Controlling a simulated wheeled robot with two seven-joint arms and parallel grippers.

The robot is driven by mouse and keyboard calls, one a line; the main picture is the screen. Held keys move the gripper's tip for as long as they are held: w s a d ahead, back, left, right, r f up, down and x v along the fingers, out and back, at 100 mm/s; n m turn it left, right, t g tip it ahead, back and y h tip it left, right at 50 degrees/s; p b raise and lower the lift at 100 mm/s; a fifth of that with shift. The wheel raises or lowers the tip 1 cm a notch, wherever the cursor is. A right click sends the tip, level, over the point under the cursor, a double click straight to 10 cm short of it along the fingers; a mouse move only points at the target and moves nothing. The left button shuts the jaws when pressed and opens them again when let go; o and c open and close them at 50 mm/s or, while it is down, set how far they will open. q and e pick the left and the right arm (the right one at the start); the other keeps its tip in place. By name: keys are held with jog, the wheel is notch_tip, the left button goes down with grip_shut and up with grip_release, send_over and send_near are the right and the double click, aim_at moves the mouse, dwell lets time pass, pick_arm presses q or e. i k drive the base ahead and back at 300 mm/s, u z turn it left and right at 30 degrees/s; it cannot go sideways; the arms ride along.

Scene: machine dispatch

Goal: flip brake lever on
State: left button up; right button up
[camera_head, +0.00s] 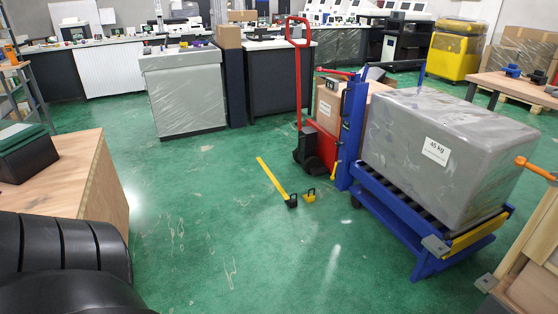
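A blue roller cart (393,211) stands at the right and carries a large grey wrapped block (452,143) with a 45 kg label. I cannot tell for sure which part is the brake lever. An orange handle (534,167) shows at the right edge. Neither of my grippers is in view.
A red pallet truck (298,87) with a cardboard box stands behind the cart. A wooden cabinet (88,190) is at the left, and a grey wrapped counter (184,96) is behind. A yellow strip (271,178) lies on the green floor, which is mostly clear in the middle.

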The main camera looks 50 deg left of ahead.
aim_at(332, 177)
jog(key=u, duration=2.25)
jog(key=i, duration=3.65)
jog(key=z, duration=0.8)
jog(key=i, duration=1.8)
jog(key=z, duration=0.05)
